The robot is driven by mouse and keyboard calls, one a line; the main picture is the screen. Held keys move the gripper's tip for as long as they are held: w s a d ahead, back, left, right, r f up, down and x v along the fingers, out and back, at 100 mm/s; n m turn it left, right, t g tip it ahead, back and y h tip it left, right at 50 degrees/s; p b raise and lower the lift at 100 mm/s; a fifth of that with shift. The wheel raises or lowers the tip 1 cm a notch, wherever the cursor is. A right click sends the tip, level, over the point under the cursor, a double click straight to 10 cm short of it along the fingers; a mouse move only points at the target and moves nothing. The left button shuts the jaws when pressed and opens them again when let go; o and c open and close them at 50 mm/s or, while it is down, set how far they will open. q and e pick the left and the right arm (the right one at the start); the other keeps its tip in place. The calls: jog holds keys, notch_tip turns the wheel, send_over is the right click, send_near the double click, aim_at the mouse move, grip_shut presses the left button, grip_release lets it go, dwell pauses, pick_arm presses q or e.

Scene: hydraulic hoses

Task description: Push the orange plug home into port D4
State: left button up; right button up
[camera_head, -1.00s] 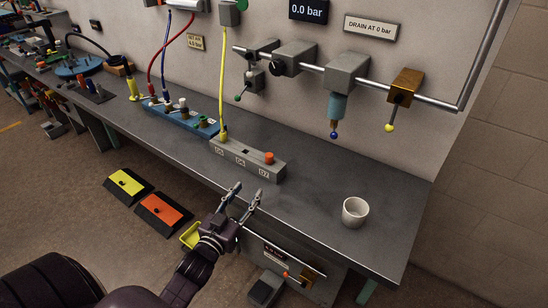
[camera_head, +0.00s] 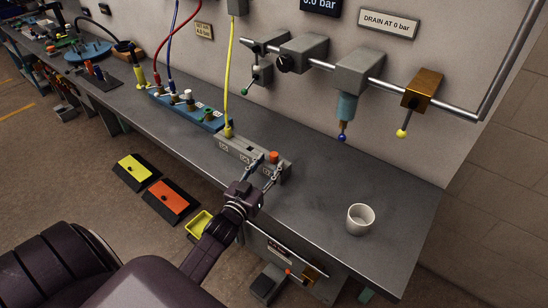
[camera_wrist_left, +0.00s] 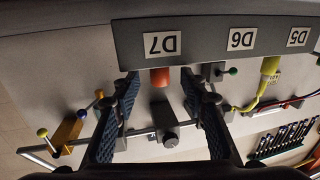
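The orange plug (camera_head: 274,156) stands at the right end of the grey block (camera_head: 238,149) on the bench. In the left wrist view, which looks upside down, the orange plug (camera_wrist_left: 159,77) is by the label D7. My left gripper (camera_head: 267,167) is open at the front of the block. In the left wrist view its fingers (camera_wrist_left: 160,88) appear on either side of the plug, and I cannot tell whether they touch it. The blue block (camera_head: 188,108) holds several fittings; its labels are too small to read, so I cannot pick out port D4. My right gripper is out of view.
A yellow hose (camera_head: 228,85) rises from the grey block's left end. Red and blue hoses (camera_head: 170,50) run to the blue block. A white cup (camera_head: 360,219) stands at the right. A rail with valves (camera_head: 360,75) crosses the wall above. The bench between cup and block is clear.

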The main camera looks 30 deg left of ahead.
pick_arm(q)
jog(key=shift+w+a, duration=0.1)
jog(key=shift+w, duration=1.1)
jog(key=c, duration=1)
jog(key=shift+c, duration=0.2)
